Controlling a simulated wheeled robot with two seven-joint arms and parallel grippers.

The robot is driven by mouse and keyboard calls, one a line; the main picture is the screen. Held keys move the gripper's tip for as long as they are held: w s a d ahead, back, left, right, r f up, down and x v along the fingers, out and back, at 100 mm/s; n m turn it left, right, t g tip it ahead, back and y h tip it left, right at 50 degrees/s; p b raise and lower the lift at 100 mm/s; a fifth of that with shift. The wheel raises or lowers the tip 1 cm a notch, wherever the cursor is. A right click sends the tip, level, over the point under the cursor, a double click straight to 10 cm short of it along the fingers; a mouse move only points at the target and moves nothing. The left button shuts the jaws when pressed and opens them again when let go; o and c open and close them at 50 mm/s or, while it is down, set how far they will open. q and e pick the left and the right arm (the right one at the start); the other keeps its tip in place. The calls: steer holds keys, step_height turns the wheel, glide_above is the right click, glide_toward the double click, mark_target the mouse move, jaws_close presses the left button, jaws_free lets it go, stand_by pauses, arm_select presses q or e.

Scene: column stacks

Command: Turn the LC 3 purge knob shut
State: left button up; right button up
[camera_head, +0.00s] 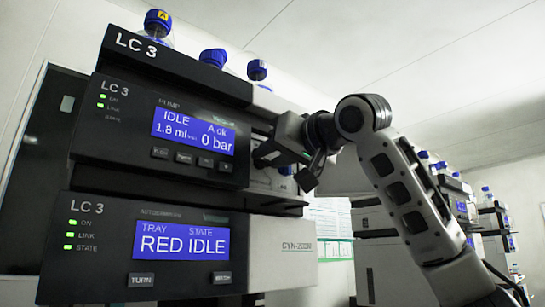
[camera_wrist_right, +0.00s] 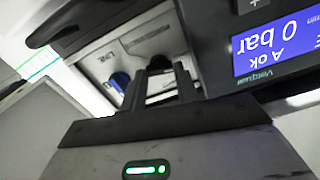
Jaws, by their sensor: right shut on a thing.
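The LC 3 stack stands at the left in the head view, with its pump module (camera_head: 172,130) above the autosampler module (camera_head: 160,245). The pump display (camera_head: 193,131) reads IDLE, 1.8 ml and 0 bar. My right gripper (camera_head: 262,157) reaches in from the right to the recessed panel beside the pump display. Its fingers (camera_wrist_right: 160,90) are shut on the purge knob, which they mostly hide; I cannot tell how far it is turned. A blue round part (camera_wrist_right: 120,82) sits on the panel beside the fingers. My left gripper is not in view.
Blue-capped bottles (camera_head: 213,58) stand on top of the stack. The autosampler display (camera_head: 180,242) reads RED IDLE. More instrument stacks (camera_head: 462,205) stand at the right, behind my right arm. A dark opening (camera_head: 42,165) is at the far left.

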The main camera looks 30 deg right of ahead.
steer(key=m+b, duration=0.2)
steer(key=m, duration=0.4)
steer(key=shift+f, duration=0.15)
steer(key=shift+m, duration=0.9)
steer(key=m+b, duration=0.1)
steer(key=m, duration=0.2)
steer(key=shift+d+f+m, duration=0.1)
steer(key=shift+m, duration=0.2)
steer(key=shift+m+b, duration=0.4)
steer(key=shift+m, duration=0.4)
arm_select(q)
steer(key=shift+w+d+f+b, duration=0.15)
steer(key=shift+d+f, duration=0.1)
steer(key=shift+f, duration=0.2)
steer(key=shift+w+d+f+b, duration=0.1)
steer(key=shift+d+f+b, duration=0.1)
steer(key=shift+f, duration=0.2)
arm_select(e)
steer(key=shift+m, duration=1.2)
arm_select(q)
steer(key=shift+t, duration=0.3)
arm_select(e)
steer(key=shift+m, duration=0.3)
steer(key=o, duration=1)
steer(key=shift+d, duration=0.1)
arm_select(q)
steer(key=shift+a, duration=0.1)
